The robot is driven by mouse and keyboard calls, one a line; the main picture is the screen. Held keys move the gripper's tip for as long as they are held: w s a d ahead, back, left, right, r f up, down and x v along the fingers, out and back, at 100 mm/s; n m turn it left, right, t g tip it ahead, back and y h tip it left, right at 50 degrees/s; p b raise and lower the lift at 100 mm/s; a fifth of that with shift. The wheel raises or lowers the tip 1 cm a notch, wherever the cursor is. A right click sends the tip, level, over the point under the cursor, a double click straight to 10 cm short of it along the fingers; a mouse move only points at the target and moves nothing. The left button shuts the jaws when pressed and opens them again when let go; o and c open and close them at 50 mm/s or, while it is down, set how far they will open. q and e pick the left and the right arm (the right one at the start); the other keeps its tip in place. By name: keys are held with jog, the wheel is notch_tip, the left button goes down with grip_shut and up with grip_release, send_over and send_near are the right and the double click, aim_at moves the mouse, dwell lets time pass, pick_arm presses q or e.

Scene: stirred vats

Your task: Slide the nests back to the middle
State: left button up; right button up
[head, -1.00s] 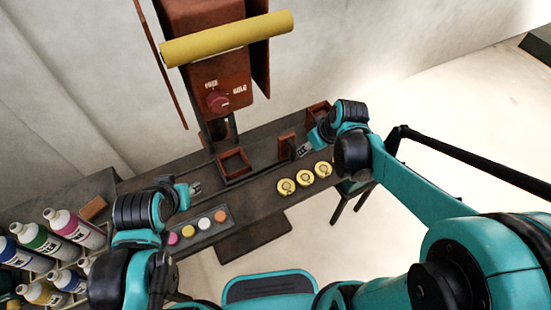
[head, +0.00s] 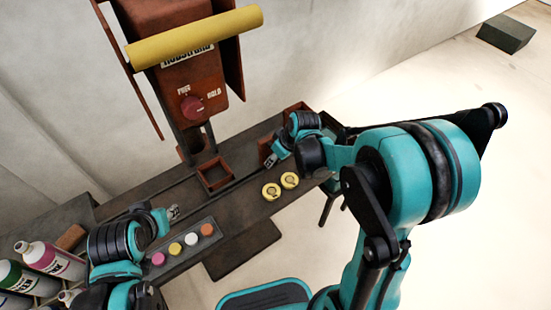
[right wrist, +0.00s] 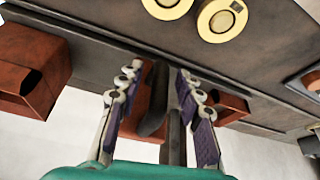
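One rust-red, open square nest (head: 213,174) sits on the dark bench beneath the machine. A second nest (head: 297,108) is at the bench's right end, partly behind my right arm. Between them stands a rust-red upright plate (head: 265,149). My right gripper (head: 271,161) is beside this plate. In the right wrist view, its fingers (right wrist: 157,78) are spread either side of a dark bar and part of the red plate; contact is unclear. One nest (right wrist: 30,78) shows at left there, another (right wrist: 228,106) at right. My left gripper (head: 173,213) hovers over the bench's left part, its fingers too small to read.
A rust-red machine (head: 185,80) with a yellow roller (head: 195,37) and a knob (head: 191,104) stands behind the bench. A strip with coloured discs (head: 183,244) and yellow round pieces (head: 271,191) lie along the front. Bottles (head: 50,258) stand at left.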

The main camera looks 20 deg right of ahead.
grip_shut()
jog(key=s+a, duration=0.2)
jog(key=a, duration=0.3)
jog(key=s+a, duration=0.2)
jog(key=a, duration=0.4)
jog(key=s+a, duration=0.2)
jog(key=a, duration=0.4)
jog(key=shift+s, duration=0.15)
jog(key=shift+d, duration=0.1)
grip_release()
